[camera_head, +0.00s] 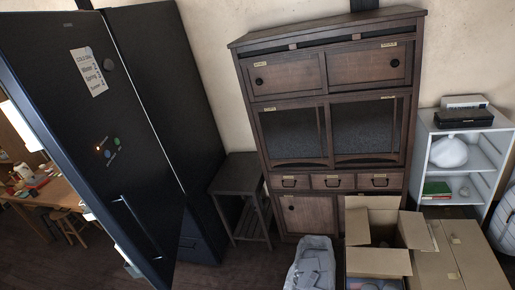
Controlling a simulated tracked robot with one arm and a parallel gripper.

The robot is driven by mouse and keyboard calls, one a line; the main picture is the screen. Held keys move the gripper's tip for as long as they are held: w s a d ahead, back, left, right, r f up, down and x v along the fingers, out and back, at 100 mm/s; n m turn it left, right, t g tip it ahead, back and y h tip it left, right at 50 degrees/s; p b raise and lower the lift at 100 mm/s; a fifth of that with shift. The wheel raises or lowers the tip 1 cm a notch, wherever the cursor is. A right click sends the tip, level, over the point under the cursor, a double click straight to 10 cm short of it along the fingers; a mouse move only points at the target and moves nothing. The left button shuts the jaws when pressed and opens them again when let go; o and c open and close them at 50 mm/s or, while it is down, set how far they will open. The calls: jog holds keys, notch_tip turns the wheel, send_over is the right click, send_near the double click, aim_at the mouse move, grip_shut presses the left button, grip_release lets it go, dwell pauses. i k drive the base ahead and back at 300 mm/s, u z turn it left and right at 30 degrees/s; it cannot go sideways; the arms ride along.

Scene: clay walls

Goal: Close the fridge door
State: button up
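The fridge is tall and dark, at the left of the head view. Its door (75,140) stands out at an angle from the dark fridge body (170,90) behind it, so it looks open. The door carries a white note (88,71), several small round magnets and a long vertical handle (136,222). The door's long edge (38,120) faces the left side of the picture. A lower drawer front (198,247) shows right of the door's bottom. How wide the door stands open is hard to tell. My gripper is not in view.
A small dark side table (239,185) stands right of the fridge, beside a wooden cabinet (290,105). Open cardboard boxes (378,262) and a grey bag (312,265) lie in front. A white shelf (480,150) is at right; a wooden table (50,190) at left.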

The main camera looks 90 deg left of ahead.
aim_at(70, 91)
jog(key=u, duration=0.95)
jog(key=i, duration=0.1)
jog(key=u, duration=2.3)
jog(key=i, duration=0.5)
jog(key=z, duration=0.15)
jog(key=k, duration=0.45)
jog(key=u, duration=0.35)
jog(key=i, duration=0.35)
jog(key=z, duration=0.35)
